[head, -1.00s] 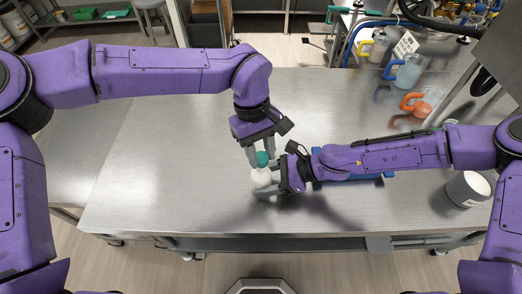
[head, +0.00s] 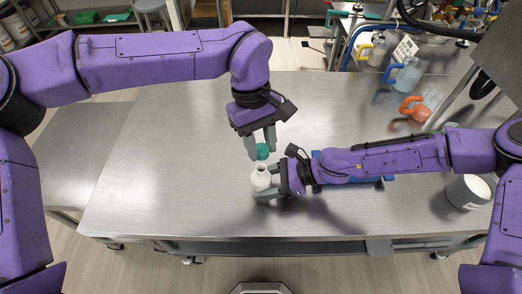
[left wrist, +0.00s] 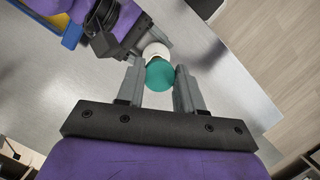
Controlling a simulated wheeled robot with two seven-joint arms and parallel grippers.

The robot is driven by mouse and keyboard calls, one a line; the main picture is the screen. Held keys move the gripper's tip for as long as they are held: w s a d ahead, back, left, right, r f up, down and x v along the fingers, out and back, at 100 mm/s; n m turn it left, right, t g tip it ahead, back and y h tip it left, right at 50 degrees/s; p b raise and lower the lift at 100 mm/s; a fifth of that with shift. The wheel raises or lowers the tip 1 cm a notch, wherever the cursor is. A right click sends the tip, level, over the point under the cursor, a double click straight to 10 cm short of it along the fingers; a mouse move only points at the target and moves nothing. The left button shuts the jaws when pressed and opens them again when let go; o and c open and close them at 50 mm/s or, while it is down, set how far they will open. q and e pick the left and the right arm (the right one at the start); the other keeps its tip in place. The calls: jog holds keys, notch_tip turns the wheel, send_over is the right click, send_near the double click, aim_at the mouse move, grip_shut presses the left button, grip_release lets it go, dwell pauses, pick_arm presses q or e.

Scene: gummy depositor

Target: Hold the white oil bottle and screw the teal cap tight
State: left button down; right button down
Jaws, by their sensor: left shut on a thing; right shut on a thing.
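The white oil bottle (head: 260,180) stands upright near the middle front of the table, its open mouth showing. My right gripper (head: 264,186) is shut on the bottle's body from the right. My left gripper (head: 262,146) is above it, pointing down and shut on the teal cap (head: 262,153). The cap is apart from the bottle, a little above and behind its mouth in the head view. In the left wrist view the cap (left wrist: 160,75) sits between the fingertips, with the white bottle (left wrist: 156,49) partly hidden beyond it.
A blue object (head: 389,178) lies mostly hidden under my right arm. A white cylindrical container (head: 467,191) stands at the table's right. Several jugs with coloured handles, one orange-handled (head: 421,111), stand at the back right. The table's left half is clear.

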aim_at(261, 170)
pick_arm(q)
jog(key=shift+f, duration=0.15)
jog(key=shift+f, duration=2.6)
jog(key=shift+f, duration=0.15)
jog(key=shift+f, duration=0.5)
jog(key=m+y, duration=0.1)
jog(key=m, duration=0.3)
jog(key=shift+d+m, duration=0.1)
jog(key=shift+m, duration=0.3)
jog(key=m, duration=0.2)
jog(key=m+y, duration=0.1)
jog(key=m, duration=0.1)
jog(key=shift+m+y, duration=0.3)
jog(key=c, duration=0.8)
grip_release()
jog(key=shift+c, duration=0.2)
